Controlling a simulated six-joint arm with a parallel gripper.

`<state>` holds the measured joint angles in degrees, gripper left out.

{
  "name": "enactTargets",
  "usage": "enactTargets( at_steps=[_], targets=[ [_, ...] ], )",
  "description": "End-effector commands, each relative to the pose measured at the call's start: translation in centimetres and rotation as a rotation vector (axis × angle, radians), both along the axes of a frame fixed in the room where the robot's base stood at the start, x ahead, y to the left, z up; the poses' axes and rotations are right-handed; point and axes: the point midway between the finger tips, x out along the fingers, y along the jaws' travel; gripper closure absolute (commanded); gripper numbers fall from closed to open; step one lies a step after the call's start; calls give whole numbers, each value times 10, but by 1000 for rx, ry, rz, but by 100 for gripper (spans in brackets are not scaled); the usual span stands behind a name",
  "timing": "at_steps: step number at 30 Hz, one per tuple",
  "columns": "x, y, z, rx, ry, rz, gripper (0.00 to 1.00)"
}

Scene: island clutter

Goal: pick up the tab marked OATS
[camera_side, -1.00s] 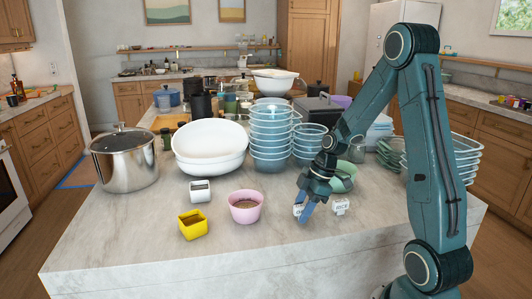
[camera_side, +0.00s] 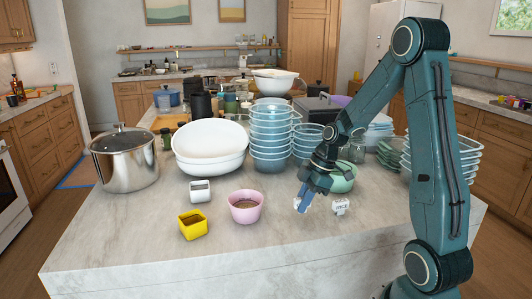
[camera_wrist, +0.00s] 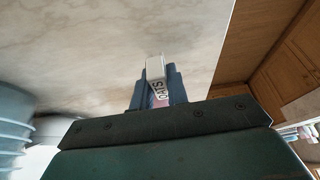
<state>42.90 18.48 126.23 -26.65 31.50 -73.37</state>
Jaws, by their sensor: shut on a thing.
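The white OATS tab (camera_wrist: 155,70) is between my gripper's two fingers in the wrist view, its dark letters readable. In the side view the OATS tab (camera_side: 297,203) shows only as a small white patch beside the blue fingers. My gripper (camera_side: 304,202) is shut on it, low over the front right of the counter. Whether the tab is clear of the counter is hard to tell. My gripper also shows in the wrist view (camera_wrist: 157,88). A second white tab marked RICE (camera_side: 340,206) sits on the counter just right of my gripper.
A pink bowl (camera_side: 245,207), a yellow square pot (camera_side: 193,224) and a white square pot (camera_side: 200,191) stand to the left. A green bowl (camera_side: 343,177) is close behind my gripper. Stacked bowls (camera_side: 270,135) stand further back. The counter's front strip is clear.

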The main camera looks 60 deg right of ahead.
Motion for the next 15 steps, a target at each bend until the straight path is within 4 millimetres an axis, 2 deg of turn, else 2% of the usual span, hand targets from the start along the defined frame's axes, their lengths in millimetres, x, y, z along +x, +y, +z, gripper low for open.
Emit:
enactTargets(
  at_steps=[8, 15],
  targets=[
    [1, -1, 51, -5, -6, 0, 100],
    [1, -1, 106, -4, -5, 0, 100]
  ],
)
